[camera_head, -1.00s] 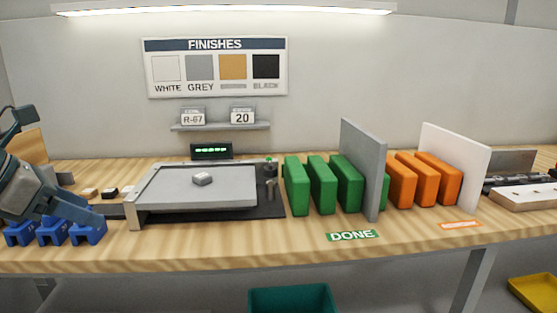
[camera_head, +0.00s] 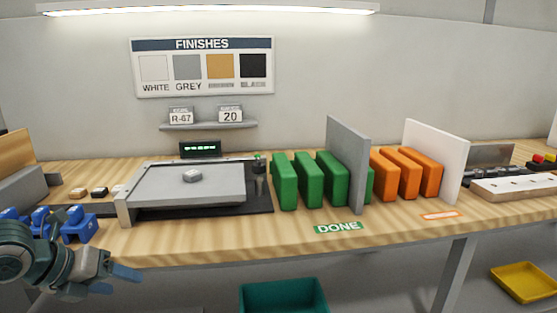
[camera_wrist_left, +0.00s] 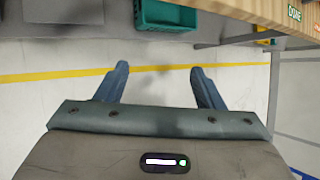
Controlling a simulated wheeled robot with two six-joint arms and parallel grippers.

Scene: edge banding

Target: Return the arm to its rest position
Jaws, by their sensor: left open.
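My left gripper (camera_head: 124,281) is at the lower left in the head view, in front of the bench's front edge and below its top. In the left wrist view its two blue fingers (camera_wrist_left: 160,85) are spread apart with nothing between them, over the bare floor. My right gripper is in neither view. The wooden bench (camera_head: 270,238) runs across the head view.
Blue holders (camera_head: 78,226) stand on the bench just above my left arm. Green blocks (camera_head: 310,180) and orange blocks (camera_head: 405,173) stand beside upright dividers. A green bin (camera_head: 283,297) and a yellow tray (camera_head: 526,283) are below the bench. The floor (camera_wrist_left: 80,45) under the gripper is clear.

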